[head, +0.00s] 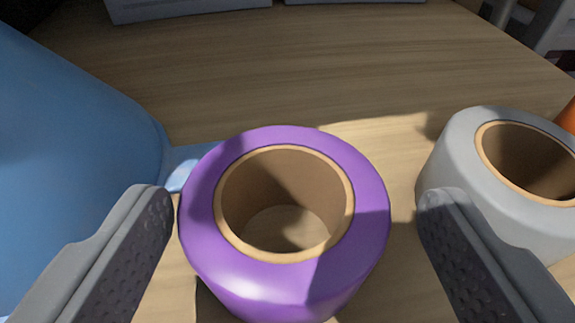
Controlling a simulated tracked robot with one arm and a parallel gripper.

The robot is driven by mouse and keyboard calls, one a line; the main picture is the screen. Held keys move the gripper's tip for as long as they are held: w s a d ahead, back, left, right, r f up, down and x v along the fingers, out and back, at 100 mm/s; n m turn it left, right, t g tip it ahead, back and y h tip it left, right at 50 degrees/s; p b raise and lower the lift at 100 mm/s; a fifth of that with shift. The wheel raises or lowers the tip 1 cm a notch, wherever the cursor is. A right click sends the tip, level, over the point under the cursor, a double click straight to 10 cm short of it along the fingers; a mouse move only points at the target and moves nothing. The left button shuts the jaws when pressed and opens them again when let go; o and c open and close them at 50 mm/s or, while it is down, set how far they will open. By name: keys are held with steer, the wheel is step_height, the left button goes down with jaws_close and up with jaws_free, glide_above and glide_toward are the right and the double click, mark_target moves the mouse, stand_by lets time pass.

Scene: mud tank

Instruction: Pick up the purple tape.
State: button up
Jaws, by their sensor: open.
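The purple tape (285,285) is a roll with a tan cardboard core, lying flat on the wooden surface with its hole facing up. It is in the middle of the head view. My gripper (298,205) is open, with one grey padded finger on each side of the roll. The left finger appears very close to the roll's left side, and a wider gap shows between the roll and the right finger. I cannot tell whether the left finger touches it. The roll's lower front edge is partly in shadow.
A grey tape roll (465,170) stands close by on the right, partly behind the right finger. A large blue object (70,150) fills the left side. An orange thing (567,117) shows at the right edge. Bare wooden surface (300,70) lies behind the purple roll.

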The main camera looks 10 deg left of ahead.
mark_target(287, 148)
steer(key=shift+a+x, duration=0.1)
steer(key=shift+x, duration=1.05)
steer(key=shift+a+x, duration=0.15)
steer(key=shift+x, duration=0.95)
steer(key=shift+w+f, duration=0.15)
steer(key=shift+w, duration=0.25)
steer(key=c, duration=0.8)
